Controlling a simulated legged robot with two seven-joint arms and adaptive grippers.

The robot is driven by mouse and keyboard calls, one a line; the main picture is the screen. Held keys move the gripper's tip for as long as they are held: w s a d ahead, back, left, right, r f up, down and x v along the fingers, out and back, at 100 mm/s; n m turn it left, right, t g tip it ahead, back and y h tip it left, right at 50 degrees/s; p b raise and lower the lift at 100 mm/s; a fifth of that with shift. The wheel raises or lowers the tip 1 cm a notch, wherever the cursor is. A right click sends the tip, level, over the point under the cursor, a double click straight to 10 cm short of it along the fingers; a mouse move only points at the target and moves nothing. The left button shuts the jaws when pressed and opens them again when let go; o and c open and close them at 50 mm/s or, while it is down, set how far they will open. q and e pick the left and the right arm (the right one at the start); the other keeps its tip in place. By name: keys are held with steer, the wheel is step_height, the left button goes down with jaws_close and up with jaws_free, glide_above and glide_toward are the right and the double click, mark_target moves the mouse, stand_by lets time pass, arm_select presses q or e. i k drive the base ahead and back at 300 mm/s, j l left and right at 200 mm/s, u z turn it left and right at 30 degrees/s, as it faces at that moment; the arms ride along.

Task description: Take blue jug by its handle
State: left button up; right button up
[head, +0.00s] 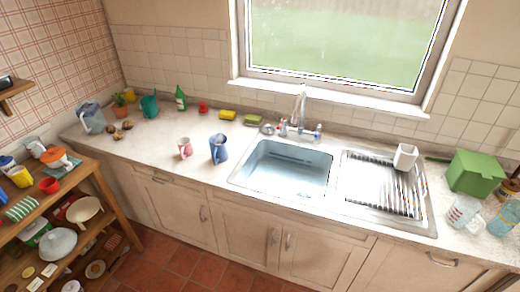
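A blue jug (219,150) stands upright on the counter, just left of the sink and right of a pink mug. Its side is plain blue and its top is open; I cannot clearly make out which way its handle points. A paler blue-grey pitcher (91,119) stands at the far left end of the counter. Neither of my grippers shows in the head view.
The pink mug (185,148) is close to the blue jug. The sink (285,168) and faucet (299,106) are to the right. A green bottle (181,98) stands at the back. Counter in front of the jug is clear. A crowded wooden shelf (92,170) stands at left.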

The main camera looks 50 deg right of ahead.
mark_target(219, 154)
steer(key=z, duration=1.35)
steer(key=i+u, duration=0.25)
steer(key=i, duration=0.35)
